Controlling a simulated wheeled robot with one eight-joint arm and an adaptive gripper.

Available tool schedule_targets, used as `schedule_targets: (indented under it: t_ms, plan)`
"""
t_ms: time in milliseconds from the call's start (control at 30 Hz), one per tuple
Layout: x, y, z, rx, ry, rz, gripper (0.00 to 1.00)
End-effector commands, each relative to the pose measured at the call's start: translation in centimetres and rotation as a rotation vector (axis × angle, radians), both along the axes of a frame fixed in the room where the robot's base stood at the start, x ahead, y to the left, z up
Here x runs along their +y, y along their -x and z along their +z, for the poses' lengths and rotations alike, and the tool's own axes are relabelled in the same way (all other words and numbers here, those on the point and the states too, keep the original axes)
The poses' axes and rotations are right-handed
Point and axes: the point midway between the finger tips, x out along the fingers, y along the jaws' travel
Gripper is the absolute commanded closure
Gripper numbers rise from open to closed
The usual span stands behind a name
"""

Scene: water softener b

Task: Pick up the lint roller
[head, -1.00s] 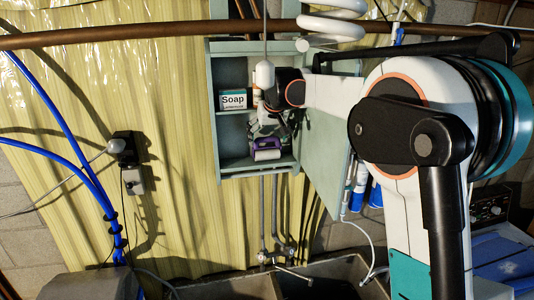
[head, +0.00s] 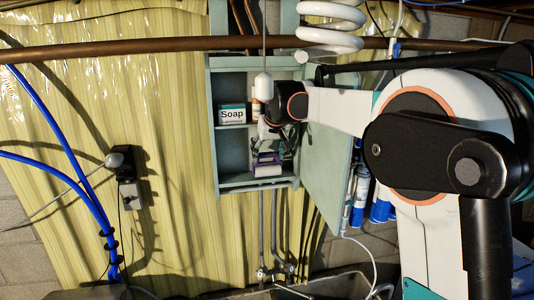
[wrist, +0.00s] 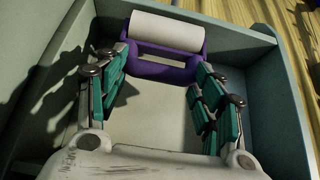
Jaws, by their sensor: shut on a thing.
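The lint roller (head: 267,168) has a white roll and a purple frame. It is in the lower part of the open wall cabinet (head: 214,155). In the wrist view the lint roller (wrist: 166,33) is at the top middle, with its roll lying crosswise. My gripper (wrist: 161,60) has its teal-padded fingers on either side of the purple frame, shut on it. In the head view my gripper (head: 268,148) reaches into the cabinet from above the roller. The fingers hide part of the frame's sides, and I cannot tell whether the roller touches the cabinet floor.
A Soap box (head: 232,115) stands on the shelf just above and left of my gripper. The open cabinet door (head: 328,175) is at the right, with blue-and-white containers (head: 381,203) beyond it. A copper pipe (head: 150,50) crosses above. The cabinet walls closely surround my gripper.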

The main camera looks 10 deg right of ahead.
Motion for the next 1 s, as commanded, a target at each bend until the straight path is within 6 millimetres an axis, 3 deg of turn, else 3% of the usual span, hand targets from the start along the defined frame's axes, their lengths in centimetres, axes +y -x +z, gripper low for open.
schedule_targets:
  t_ms: [700, 1000]
  plan:
    - [0.0, 13.0, -0.1, 0.0, 0.0, 0.0, 0.76]
    - [0.0, 15.8, 0.0, 0.0, 0.0, 0.0, 0.76]
